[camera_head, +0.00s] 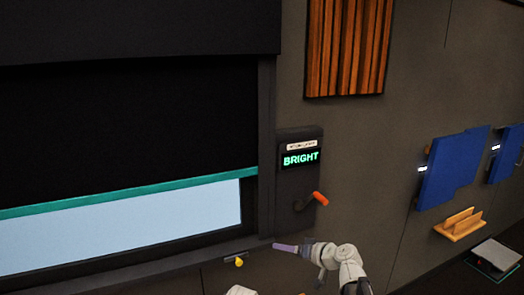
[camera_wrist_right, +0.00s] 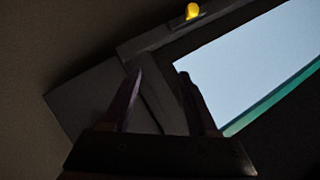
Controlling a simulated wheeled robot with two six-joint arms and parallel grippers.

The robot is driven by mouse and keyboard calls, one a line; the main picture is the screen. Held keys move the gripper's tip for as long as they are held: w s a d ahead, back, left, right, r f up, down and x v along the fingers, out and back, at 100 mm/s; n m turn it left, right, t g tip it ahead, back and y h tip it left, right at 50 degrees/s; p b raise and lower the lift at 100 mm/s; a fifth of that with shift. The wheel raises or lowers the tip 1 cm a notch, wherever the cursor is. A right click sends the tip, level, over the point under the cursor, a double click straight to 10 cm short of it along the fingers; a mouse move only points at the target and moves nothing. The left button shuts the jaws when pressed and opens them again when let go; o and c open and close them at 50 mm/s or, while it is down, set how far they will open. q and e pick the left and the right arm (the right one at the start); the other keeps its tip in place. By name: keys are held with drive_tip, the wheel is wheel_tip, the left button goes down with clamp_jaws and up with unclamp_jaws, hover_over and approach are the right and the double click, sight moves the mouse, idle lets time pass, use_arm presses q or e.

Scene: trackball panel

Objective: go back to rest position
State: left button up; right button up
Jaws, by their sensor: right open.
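My right gripper (camera_head: 276,246) is at the bottom centre of the head view, its purple fingers pointing left, below the window's lower right corner. In the right wrist view my right gripper (camera_wrist_right: 160,76) has its two dark fingers apart with nothing between them. A dark wall panel (camera_head: 290,170) has a screen (camera_head: 301,159) reading "BRIGHT" in green. An orange-handled crank (camera_head: 320,198) sticks out from its lower part, above and to the right of the gripper and apart from it. My left gripper is not in view.
A window (camera_head: 120,232) has a black blind (camera_head: 130,130) with a teal lower edge, partly down. A yellow knob (camera_head: 239,262) is below the window frame, left of the gripper. Blue wall panels (camera_head: 452,172) and a small wooden shelf (camera_head: 460,232) are to the right.

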drive_tip(key=s+a+f+n+g+h, duration=0.2)
drive_tip(key=s+a+f+g, duration=0.3)
drive_tip(key=s+a+f, duration=0.3)
drive_tip(key=s+d+f+g+h, duration=0.2)
drive_tip(key=s+h, duration=0.2)
drive_tip(key=s, duration=0.5)
drive_tip(key=s+d+f+g+h, duration=0.2)
drive_tip(key=s+h, duration=0.3)
drive_tip(key=s, duration=0.4)
drive_tip(key=shift+s+d+f+g, duration=0.4)
drive_tip(key=shift+d+f, duration=0.2)
drive_tip(key=shift+f, duration=0.05)
